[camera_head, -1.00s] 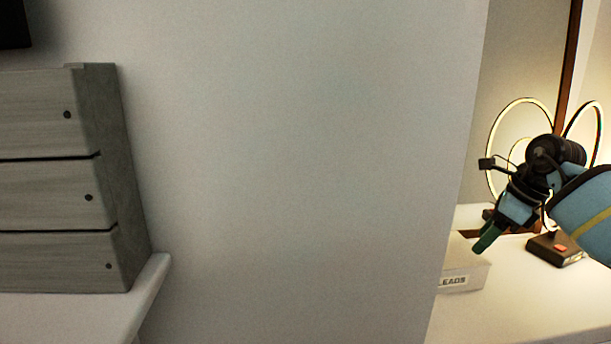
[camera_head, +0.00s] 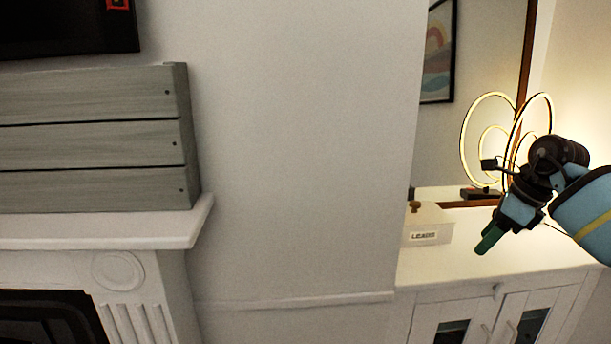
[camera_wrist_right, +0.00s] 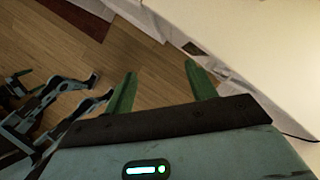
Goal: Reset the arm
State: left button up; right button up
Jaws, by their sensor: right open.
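My right arm comes in from the right in the head view. Its gripper (camera_head: 488,240) has green fingers that point down and left, in front of the white cabinet top. In the right wrist view the two green fingers of the right gripper (camera_wrist_right: 162,85) stand apart with nothing between them. Wooden floor and a white edge show beyond them. My left gripper does not show in the head view.
A white box labelled LEADS (camera_head: 428,236) stands on the white cabinet (camera_head: 470,264), left of the gripper. A glowing ring lamp (camera_head: 466,150) stands behind, before a mirror. A white mantel (camera_head: 100,228) with grey planks (camera_head: 90,140) is at left. A wall lies between.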

jog(key=s+a+f+y+p, duration=0.2)
jog(key=a+f+y, duration=0.4)
jog(key=a+f, duration=0.7)
jog(key=s+a+f+m+t+y+p, duration=0.35)
jog(key=s+a+m+y, duration=0.25)
jog(key=s+a+m, duration=0.55)
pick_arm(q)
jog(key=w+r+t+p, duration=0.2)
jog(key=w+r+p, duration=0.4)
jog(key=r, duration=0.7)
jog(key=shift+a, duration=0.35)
pick_arm(e)
jog(key=s+d+f+m+h, duration=0.2)
jog(key=s+f+m+h, duration=0.2)
jog(key=s+m, duration=0.6)
jog(key=s+d+f+m+t+h, duration=0.1)
jog(key=s+d+f+m+h, duration=0.2)
jog(key=s+m, duration=0.8)
jog(key=s+d+f+m+t+h, duration=0.1)
jog(key=s+d+f+m+h, duration=0.2)
jog(key=s+f+m+h, duration=0.3)
jog(key=s+f+m, duration=0.2)
jog(key=s+m, duration=0.3)
jog(key=s, duration=0.4)
jog(key=shift+s+h, duration=0.3)
jog(key=shift+s, duration=0.05)
